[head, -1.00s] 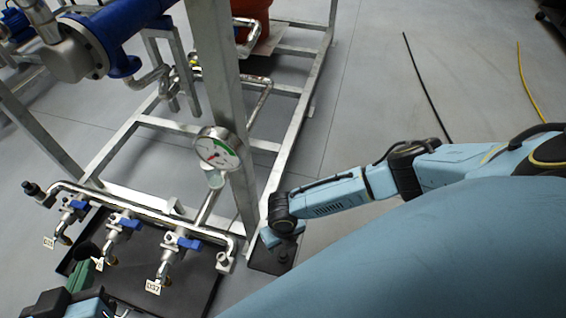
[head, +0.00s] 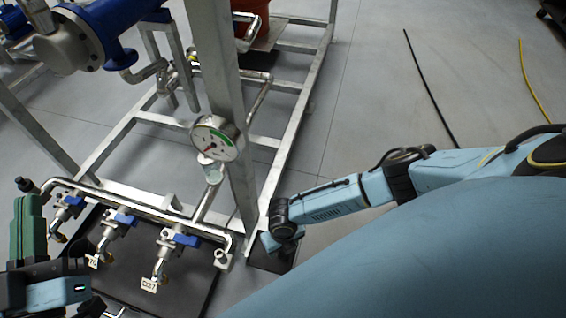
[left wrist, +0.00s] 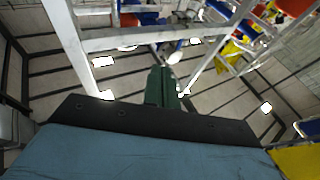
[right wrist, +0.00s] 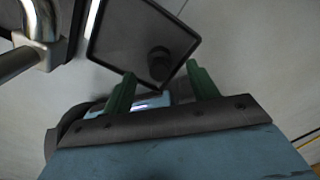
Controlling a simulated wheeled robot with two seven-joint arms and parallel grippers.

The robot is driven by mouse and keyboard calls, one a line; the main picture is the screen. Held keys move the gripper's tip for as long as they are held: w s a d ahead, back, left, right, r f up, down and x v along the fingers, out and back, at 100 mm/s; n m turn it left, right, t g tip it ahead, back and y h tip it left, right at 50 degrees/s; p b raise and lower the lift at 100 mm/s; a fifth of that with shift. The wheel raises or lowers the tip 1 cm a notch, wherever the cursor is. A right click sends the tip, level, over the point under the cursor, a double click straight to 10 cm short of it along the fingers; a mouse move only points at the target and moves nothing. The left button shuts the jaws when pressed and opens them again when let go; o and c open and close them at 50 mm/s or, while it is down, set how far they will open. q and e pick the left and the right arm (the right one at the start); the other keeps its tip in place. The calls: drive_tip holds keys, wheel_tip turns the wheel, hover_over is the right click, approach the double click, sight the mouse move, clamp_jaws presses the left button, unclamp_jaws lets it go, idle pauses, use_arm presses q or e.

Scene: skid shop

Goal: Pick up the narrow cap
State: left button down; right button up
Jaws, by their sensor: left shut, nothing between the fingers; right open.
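A small dark round cap (right wrist: 158,62) stands on a black tray (right wrist: 125,28) in the right wrist view; I take it for the narrow cap. My right gripper (right wrist: 162,84) is open, its green fingertips apart on the near side of the cap, with nothing between them. In the head view the right gripper (head: 284,238) is above the small black tray (head: 262,260) by the frame's foot, and the cap is not clearly visible. My left gripper (head: 30,222) is at the left edge, beside the pipe manifold. Its green fingers are shut and empty in the left wrist view (left wrist: 163,85).
A pipe manifold (head: 140,212) with blue-handled valves runs above a large black tray (head: 185,285). A pressure gauge (head: 214,138) and a steel frame post (head: 228,110) stand close left of the right gripper. Open floor (head: 370,110) lies to the right.

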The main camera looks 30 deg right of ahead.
drive_tip(key=shift+s+f+b, duration=0.1)
drive_tip(key=shift+f+b, duration=0.85)
drive_tip(key=shift+f, duration=0.65)
use_arm(q)
drive_tip(key=s+r+t, duration=0.1)
drive_tip(key=s+r+t+h, duration=0.1)
drive_tip(key=r+t, duration=0.1)
drive_tip(key=shift+s+a+r+t, duration=0.1)
drive_tip(key=shift+a+r+t, duration=0.05)
drive_tip(key=shift+r+t, duration=0.15)
use_arm(e)
drive_tip(key=c, duration=1.1)
